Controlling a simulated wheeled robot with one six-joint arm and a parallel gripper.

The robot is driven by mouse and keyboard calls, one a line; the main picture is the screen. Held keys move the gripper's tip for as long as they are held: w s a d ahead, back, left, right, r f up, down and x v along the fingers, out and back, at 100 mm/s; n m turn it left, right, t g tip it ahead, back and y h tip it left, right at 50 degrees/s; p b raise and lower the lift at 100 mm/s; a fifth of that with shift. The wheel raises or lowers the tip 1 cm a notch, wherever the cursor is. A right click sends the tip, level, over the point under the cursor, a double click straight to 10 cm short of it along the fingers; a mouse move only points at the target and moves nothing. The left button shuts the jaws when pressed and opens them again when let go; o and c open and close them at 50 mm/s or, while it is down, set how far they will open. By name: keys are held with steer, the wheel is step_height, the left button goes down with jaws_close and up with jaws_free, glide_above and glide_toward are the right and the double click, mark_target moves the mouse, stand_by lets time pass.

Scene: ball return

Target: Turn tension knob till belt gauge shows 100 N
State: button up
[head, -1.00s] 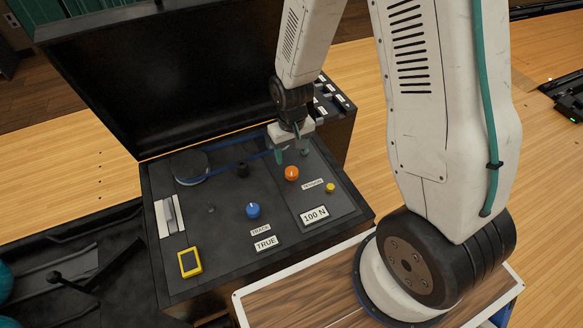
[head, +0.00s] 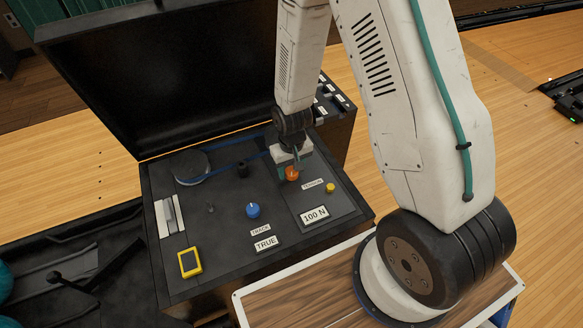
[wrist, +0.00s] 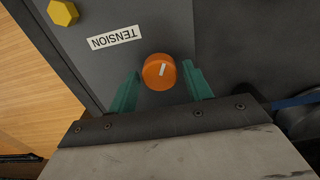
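The orange tension knob (head: 291,174) sits on the right part of the dark panel, near the TENSION label (head: 312,185). In the wrist view the knob (wrist: 159,72) has a white line pointing up and slightly right; the label (wrist: 115,38) appears upside down. My gripper (head: 287,172) is at the knob. In the wrist view its teal fingers (wrist: 162,76) are open, one on each side of the knob, with small gaps showing. A white plate (head: 314,215) on the panel reads 100 N. The belt (head: 230,157) is blue and runs from a round pulley (head: 190,167).
A blue knob (head: 253,210) sits left of the orange one, above a plate reading TRUE (head: 265,243). A yellow hexagonal piece (head: 330,188) is close to the TENSION label. A yellow-framed square (head: 190,262) lies front left. The raised black lid (head: 170,75) stands behind the panel.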

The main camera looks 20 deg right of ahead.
mark_target(291, 171)
steer(key=c, duration=0.6)
steer(key=shift+n, duration=1.6)
steer(key=o, duration=1)
steer(key=shift+c, duration=0.2)
steer(key=shift+r, duration=0.15)
step_height(291, 171, up, 8)
steer(key=shift+f, duration=0.2)
